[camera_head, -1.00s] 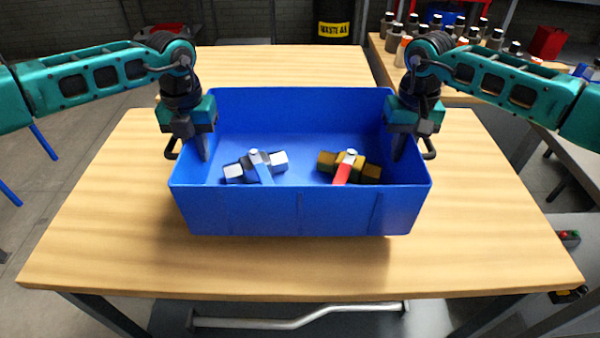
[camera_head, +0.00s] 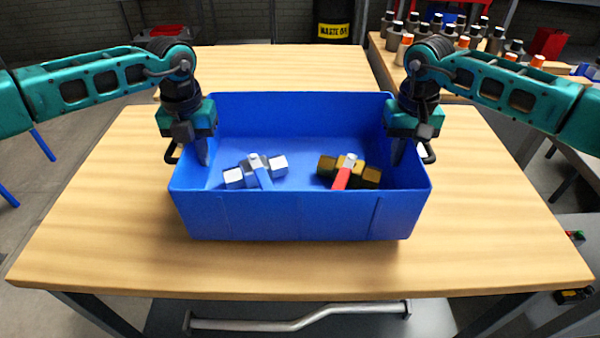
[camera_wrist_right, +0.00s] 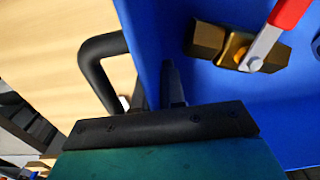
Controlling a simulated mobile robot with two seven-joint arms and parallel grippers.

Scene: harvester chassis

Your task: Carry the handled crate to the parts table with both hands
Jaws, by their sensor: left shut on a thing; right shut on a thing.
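The blue handled crate (camera_head: 300,215) is upright in the middle of the head view, over the wooden table. I cannot tell whether its base touches the tabletop. My left gripper (camera_head: 200,150) is shut on the crate's left side wall, beside a black handle (camera_head: 172,153). My right gripper (camera_head: 398,150) is shut on the right side wall, beside the other black handle (camera_head: 430,153). The right wrist view shows my right gripper (camera_wrist_right: 160,88) at the blue wall, with a finger inside it, and the black handle (camera_wrist_right: 92,72) outside. The outer fingers are mostly hidden.
Inside the crate lie a silver-and-blue part (camera_head: 255,171) and a brass part with a red lever (camera_head: 348,172). The wooden table (camera_head: 90,235) is bare around the crate. Another wooden tabletop (camera_head: 290,58) lies behind it. Several bottles (camera_head: 497,40) stand at the back right.

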